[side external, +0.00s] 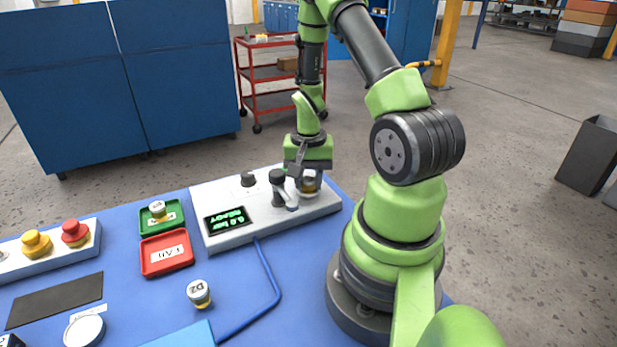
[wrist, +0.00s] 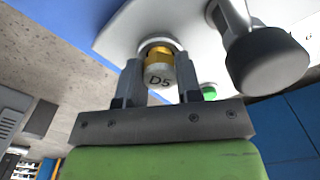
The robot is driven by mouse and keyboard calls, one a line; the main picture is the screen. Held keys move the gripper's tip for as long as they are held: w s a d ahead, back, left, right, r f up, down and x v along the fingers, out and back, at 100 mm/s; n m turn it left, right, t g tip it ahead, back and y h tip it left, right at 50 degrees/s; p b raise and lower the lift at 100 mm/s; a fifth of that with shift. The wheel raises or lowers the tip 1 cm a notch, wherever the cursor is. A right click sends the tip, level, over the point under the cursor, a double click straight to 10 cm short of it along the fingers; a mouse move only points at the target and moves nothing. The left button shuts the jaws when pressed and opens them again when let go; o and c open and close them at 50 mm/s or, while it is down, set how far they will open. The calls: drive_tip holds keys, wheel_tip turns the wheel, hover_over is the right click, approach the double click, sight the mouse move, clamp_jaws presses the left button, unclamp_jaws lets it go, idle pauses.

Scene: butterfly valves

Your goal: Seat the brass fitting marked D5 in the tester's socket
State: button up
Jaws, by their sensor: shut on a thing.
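The brass fitting marked D5 (wrist: 160,74) has a pale marked cap and a brass band. My gripper (wrist: 160,85) is shut on it, one finger on each side. In the side view my gripper (side external: 307,172) points down over the right end of the white tester (side external: 228,237), with the fitting (side external: 309,185) between its fingers. The tester's socket (side external: 311,193) is a pale round seat at the fitting's lower end; its rim also shows behind the fitting in the wrist view. I cannot tell how deep the fitting sits.
A black-capped post (side external: 278,180) with a lever stands close left of my gripper. A fitting marked D2 (side external: 199,293) stands on the blue table. A green tray (side external: 174,221) holds another fitting; a red FAIL tray (side external: 150,268) has none. A blue hose (side external: 268,268) runs from the tester.

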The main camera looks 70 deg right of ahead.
drive_tip(key=o, duration=1.4)
drive_tip(key=shift+o, duration=0.2)
drive_tip(key=shift+r, duration=3.75)
